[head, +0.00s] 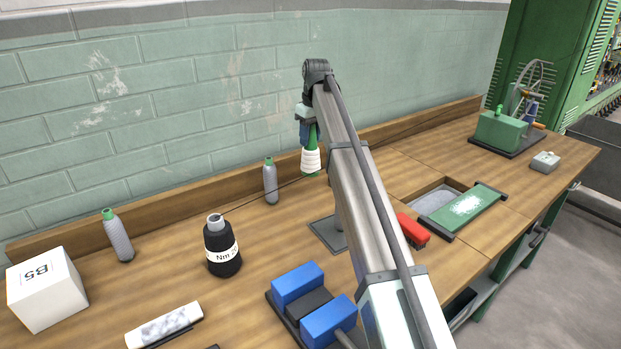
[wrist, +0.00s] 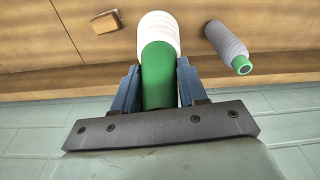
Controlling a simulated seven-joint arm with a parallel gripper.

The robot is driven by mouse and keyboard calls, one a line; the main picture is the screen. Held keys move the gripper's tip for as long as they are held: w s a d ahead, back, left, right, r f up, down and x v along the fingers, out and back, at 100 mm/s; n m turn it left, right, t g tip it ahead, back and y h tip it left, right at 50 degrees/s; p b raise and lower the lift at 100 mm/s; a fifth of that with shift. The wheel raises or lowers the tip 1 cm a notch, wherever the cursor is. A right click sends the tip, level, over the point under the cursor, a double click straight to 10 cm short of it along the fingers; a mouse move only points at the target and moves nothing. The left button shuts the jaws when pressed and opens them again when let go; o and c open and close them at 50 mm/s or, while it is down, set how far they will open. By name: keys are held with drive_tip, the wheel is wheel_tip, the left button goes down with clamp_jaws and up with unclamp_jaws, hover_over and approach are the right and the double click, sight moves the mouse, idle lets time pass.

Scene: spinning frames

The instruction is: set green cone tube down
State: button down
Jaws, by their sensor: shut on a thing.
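The green cone tube (head: 311,160) has white yarn wound around its lower part. It is upright in the head view, in front of the bench's back ledge. My gripper (head: 309,131) is above it and shut on its green upper end. In the wrist view, the blue fingers of my gripper (wrist: 158,85) press on both sides of the green tube (wrist: 158,72), with the white yarn (wrist: 158,30) beyond them. I cannot tell whether its base touches the bench.
A grey yarn cone (head: 270,182) stands to the left, and shows beside the held tube in the wrist view (wrist: 226,40). A black container (head: 222,262), another grey cone (head: 118,237) and a white box (head: 46,290) stand further left. A thin dark line crosses the bench.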

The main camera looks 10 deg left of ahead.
sight(314, 125)
wheel_tip(314, 125, down, 9)
idle(0.5)
drive_tip(key=shift+f, duration=0.15)
drive_tip(key=c, duration=0.6)
unclamp_jaws()
drive_tip(key=r, duration=0.8)
drive_tip(key=s+d+r, duration=0.1)
drive_tip(key=r, duration=0.3)
drive_tip(key=shift+r, duration=0.15)
